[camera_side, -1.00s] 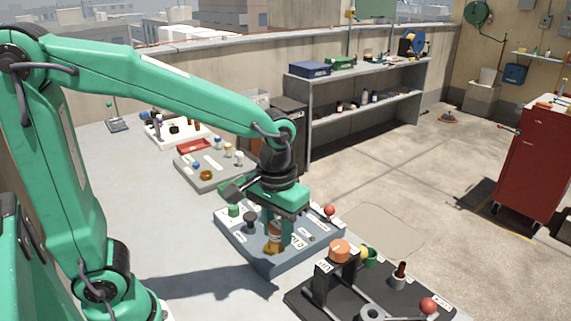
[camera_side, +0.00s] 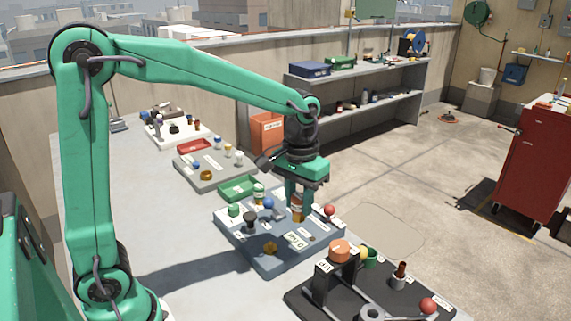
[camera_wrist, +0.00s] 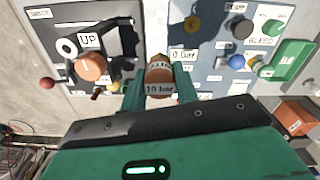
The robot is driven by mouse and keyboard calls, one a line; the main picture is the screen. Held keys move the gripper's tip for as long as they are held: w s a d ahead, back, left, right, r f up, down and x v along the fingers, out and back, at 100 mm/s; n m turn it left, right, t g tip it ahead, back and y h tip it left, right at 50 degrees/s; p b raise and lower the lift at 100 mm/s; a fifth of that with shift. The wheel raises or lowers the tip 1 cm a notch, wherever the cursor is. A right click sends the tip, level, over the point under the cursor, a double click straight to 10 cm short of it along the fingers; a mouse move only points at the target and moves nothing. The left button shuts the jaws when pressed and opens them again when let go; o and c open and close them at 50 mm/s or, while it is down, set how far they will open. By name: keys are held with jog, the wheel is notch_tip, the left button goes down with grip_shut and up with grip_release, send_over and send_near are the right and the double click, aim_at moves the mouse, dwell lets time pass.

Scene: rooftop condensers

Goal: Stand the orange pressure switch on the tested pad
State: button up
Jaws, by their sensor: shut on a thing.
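My gripper (camera_side: 297,212) is shut on the orange pressure switch (camera_side: 297,203), which has a pale label band. In the wrist view my gripper (camera_wrist: 158,88) has its green fingers on either side of the switch (camera_wrist: 160,73). The switch is over the far right part of the blue-grey board (camera_side: 240,248). Whether its lower end touches the board cannot be told. The board bears several white labels, one reading "0 bar" (camera_wrist: 183,55). I cannot read any label as the tested pad.
A dark board (camera_side: 298,300) with an orange-topped stand (camera_side: 340,250) is nearer right. Bare bench lies left.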

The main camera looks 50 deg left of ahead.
jog(key=w+a+f, duration=0.2)
jog(key=w+a, duration=1.1)
jog(key=shift+a, duration=0.2)
jog(key=a+f, duration=0.2)
jog(key=a, duration=0.1)
jog(key=w+a+f, duration=0.1)
jog(key=a+f, duration=0.1)
jog(key=a, duration=0.2)
jog(key=w+a+f, duration=0.1)
jog(key=a+f, duration=0.2)
jog(key=a, duration=0.1)
jog(key=shift+a, duration=0.25)
jog(key=shift+f, duration=1.95)
jog(key=shift+f, duration=0.15)
jog(key=o, duration=1.1)
